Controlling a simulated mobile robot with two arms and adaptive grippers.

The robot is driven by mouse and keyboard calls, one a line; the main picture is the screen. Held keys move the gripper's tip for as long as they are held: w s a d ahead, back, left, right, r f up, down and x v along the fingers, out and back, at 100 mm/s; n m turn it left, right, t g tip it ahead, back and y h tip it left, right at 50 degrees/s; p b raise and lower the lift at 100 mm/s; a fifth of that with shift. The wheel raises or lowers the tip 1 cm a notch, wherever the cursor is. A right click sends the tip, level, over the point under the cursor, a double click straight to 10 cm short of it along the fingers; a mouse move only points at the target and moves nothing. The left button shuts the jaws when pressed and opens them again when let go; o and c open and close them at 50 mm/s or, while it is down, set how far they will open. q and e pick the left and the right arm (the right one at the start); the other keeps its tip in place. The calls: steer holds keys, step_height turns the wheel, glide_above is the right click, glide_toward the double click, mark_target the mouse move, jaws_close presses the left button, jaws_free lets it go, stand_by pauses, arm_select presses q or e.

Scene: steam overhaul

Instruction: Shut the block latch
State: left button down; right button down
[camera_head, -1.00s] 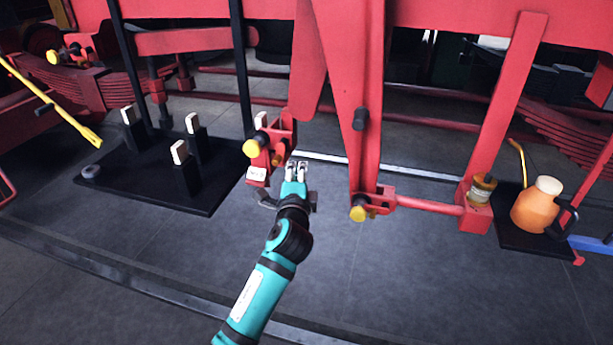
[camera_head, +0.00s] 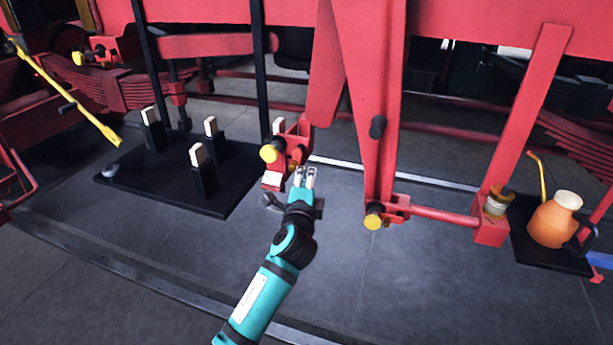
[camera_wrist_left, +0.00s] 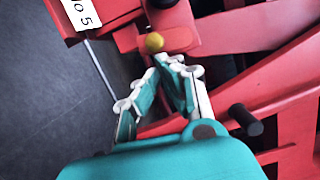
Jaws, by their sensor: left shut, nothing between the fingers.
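A red block assembly (camera_head: 293,143) with a yellow round knob (camera_head: 268,152) and a white label plate (camera_head: 272,179) hangs left of the large red upright. I take it to hold the block latch, but the latch's position is unclear. My left gripper (camera_head: 305,175) is just right of and below the knob, with its fingers together and empty. A label reading "No 5" (camera_wrist_left: 80,12) is at top left. My right gripper is out of view.
A black board (camera_head: 150,190) with several upright handled pieces lies on the floor at left. The red upright (camera_head: 375,100) and its lower yellow-ended pin (camera_head: 373,216) stand right of my gripper. An orange jug (camera_head: 555,220) is at far right.

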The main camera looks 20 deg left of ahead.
arm_select(q)
steer(key=shift+a+f+m, duration=0.25)
steer(key=shift+m, duration=0.55)
steer(key=shift+a+m+t, duration=0.15)
steer(key=shift+m+t, duration=0.15)
steer(key=shift+m, duration=0.1)
steer(key=a+m+h, duration=0.1)
steer(key=m, duration=0.3)
steer(key=a+m+t+h, duration=0.1)
steer(key=a+m, duration=0.1)
steer(key=m, duration=0.2)
steer(key=a+m+t+b, duration=0.1)
steer(key=m, duration=0.3)
steer(key=shift+w+a+f+h, duration=0.15)
steer(key=shift+a+h, duration=0.1)
steer(key=shift+h, duration=0.15)
stand_by(0.4)
steer(key=shift+a+r+m+h, duration=0.2)
steer(key=shift+a+m+h, duration=0.1)
steer(key=shift+m, duration=0.65)
steer(key=shift+a+r+m+h, duration=0.15)
steer(key=shift+a+m+h, duration=0.1)
steer(key=shift+m, duration=0.7)
steer(key=shift+f, duration=0.1)
stand_by(0.5)
